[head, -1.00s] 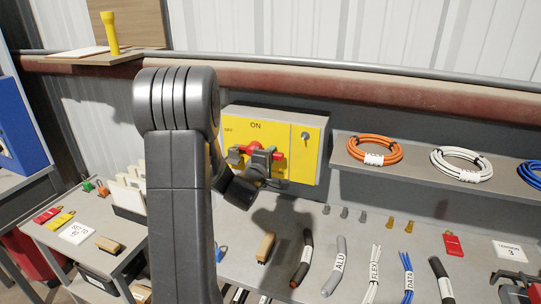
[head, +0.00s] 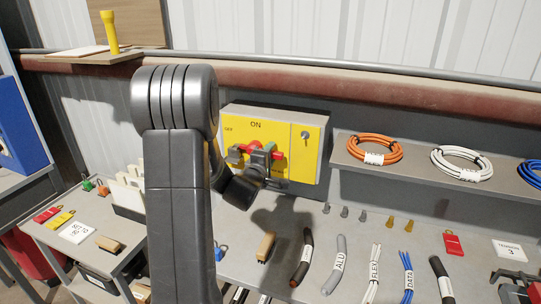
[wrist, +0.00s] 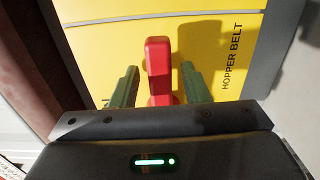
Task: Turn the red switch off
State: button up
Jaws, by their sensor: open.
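The red switch (head: 235,155) is on the front of a yellow box (head: 308,155) at the back of the bench. The box carries ON and OFF labels, with ON at the top and OFF at the upper left. In the wrist view the red handle (wrist: 158,55) stands upright between the two green fingers of my gripper (wrist: 160,80). A gap shows on each side of it, so the fingers are open around the handle. In the head view my gripper (head: 262,153) is in front of the switch and hides part of it.
"HOPPER BELT" is printed on the yellow box beside the handle in the wrist view. A small keyed knob (head: 305,135) is at the box's upper right. A shelf (head: 410,172) with cable coils is to the right. Several cable pieces lie on the bench below.

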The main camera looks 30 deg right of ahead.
jog(key=b+v, duration=0.2)
jog(key=v, duration=1.1)
jog(key=shift+s, duration=0.15)
jog(key=p+x, duration=0.2)
jog(key=x, duration=1.1)
jog(key=shift+w+d, duration=0.15)
jog(key=shift+w, duration=0.2)
